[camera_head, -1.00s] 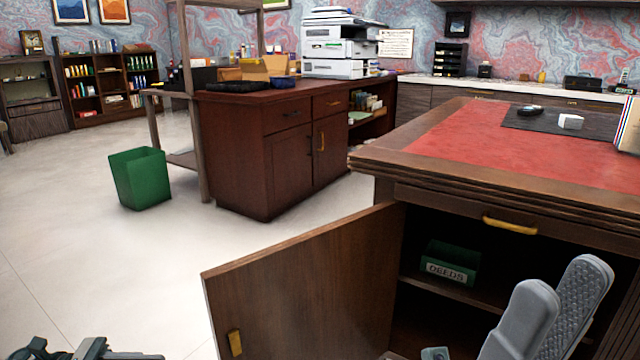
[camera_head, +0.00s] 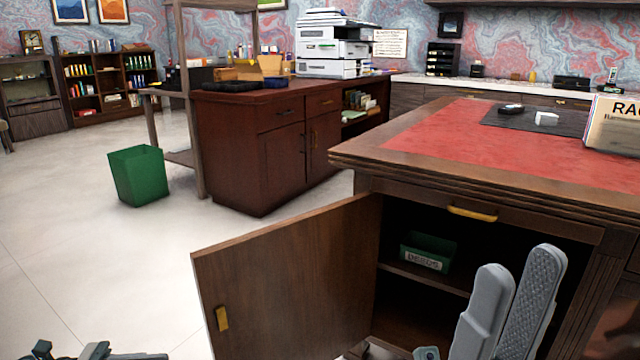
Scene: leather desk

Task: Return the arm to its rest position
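My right gripper (camera_head: 511,300) is at the lower right, in front of the open cabinet under the red-topped leather desk (camera_head: 445,140). Its two grey fingers point up and stand close side by side. A narrow gap seems to show between them, and I see nothing held there. Part of my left gripper (camera_head: 92,352) shows at the bottom left edge, above the floor. Its fingertips are cut off or too unclear to read.
The cabinet door (camera_head: 290,280) stands swung open to the left. A green box labelled DEEDS (camera_head: 428,252) sits on the cabinet shelf. A green bin (camera_head: 138,176) stands on the open floor. A labelled box (camera_head: 612,125) is on the desk at right.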

